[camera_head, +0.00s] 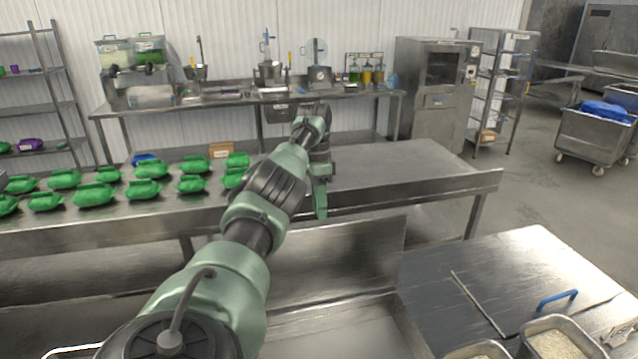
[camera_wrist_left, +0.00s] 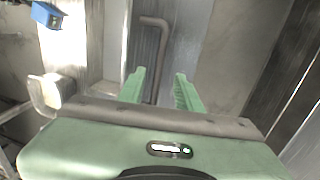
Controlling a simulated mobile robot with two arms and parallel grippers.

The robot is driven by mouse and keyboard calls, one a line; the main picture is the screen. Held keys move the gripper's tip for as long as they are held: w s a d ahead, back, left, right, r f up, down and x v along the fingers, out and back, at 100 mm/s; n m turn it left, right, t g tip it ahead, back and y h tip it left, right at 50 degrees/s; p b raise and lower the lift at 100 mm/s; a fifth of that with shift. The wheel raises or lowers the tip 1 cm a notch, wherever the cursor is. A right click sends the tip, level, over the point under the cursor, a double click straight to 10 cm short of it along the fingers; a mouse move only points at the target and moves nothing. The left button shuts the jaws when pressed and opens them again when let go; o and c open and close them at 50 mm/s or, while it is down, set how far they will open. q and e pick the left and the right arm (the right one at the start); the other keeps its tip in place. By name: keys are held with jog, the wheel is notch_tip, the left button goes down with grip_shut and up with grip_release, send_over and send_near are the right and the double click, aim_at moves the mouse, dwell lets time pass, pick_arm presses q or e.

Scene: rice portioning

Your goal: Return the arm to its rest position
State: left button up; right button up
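My left arm reaches from the bottom left of the head view up to the middle, over the near side of the steel table. My left gripper (camera_head: 320,212) hangs pointing down by the front edge of that table, and only part of it shows there. In the left wrist view its two green fingers (camera_wrist_left: 160,72) stand apart with nothing between them. Behind them are grey metal surfaces and a bent tube. My right arm and right gripper do not show.
Several green bags (camera_head: 145,189) lie on the left half of the steel table (camera_head: 400,160); its right half is clear. At the bottom right, a bin of rice (camera_head: 556,345) with a blue handle stands by a steel worktop (camera_head: 520,262). An oven (camera_head: 436,85) stands behind.

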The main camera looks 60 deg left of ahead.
pick_arm(q)
jog(key=shift+a+r, duration=0.1)
jog(key=shift+r, duration=0.45)
dwell(0.4)
